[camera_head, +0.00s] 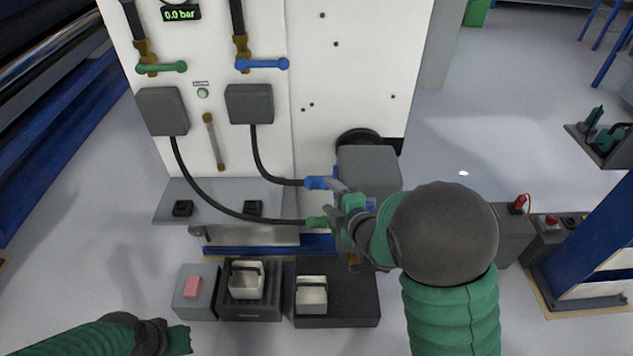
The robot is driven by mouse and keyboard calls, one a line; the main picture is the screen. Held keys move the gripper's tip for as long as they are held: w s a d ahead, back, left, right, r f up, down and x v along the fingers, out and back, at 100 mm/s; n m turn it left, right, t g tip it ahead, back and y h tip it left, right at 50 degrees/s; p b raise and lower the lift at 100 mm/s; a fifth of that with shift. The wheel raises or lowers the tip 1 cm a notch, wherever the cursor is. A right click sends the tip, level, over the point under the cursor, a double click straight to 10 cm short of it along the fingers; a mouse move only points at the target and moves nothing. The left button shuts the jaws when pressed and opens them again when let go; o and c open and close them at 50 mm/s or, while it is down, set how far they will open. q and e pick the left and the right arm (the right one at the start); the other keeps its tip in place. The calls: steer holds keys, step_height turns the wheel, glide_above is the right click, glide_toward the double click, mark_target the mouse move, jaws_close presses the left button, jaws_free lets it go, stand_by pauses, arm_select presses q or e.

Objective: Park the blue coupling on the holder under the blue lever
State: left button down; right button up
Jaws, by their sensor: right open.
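The blue coupling (318,183) is at the end of a black hose, right of the shelf, against the front of a grey box. My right gripper (341,203) is open just beside its right end; whether they touch is unclear. A green coupling (317,222) on a second hose is just below, partly hidden by the gripper. The blue lever (262,64) is on the white panel. Below it, a small black holder (253,208) sits on the grey shelf (217,212). My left gripper (180,338) is low at the left, its jaws unclear.
A green lever (162,67) and a second black holder (182,208) are at the left. The grey box (368,168) is behind my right gripper. Trays with metal containers (246,280) and a pink block (192,287) stand below the shelf. Two black hoses (262,160) hang across the panel.

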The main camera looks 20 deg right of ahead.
mark_target(315, 185)
steer(key=x, duration=0.6)
steer(key=shift+w+f, duration=0.2)
steer(key=shift+w+a+r+b, duration=0.3)
steer(key=shift+w+a, duration=0.2)
steer(key=shift+a, duration=0.1)
steer(key=shift+w+a+f, duration=0.1)
steer(key=shift+w+f, duration=0.7)
steer(key=shift+w, duration=0.2)
steer(key=shift+w+f, duration=0.15)
steer(key=shift+w, duration=0.05)
steer(key=shift+s+d, duration=0.1)
steer(key=shift+d, duration=0.2)
steer(key=shift+s+r, duration=0.3)
steer(key=shift+r, duration=0.1)
steer(key=c, duration=0.4)
steer(key=shift+a+f, duration=0.1)
steer(key=c, duration=0.5)
jaws_close()
arm_select(q)
steer(key=shift+a+f, duration=0.1)
steer(key=shift+f, duration=0.35)
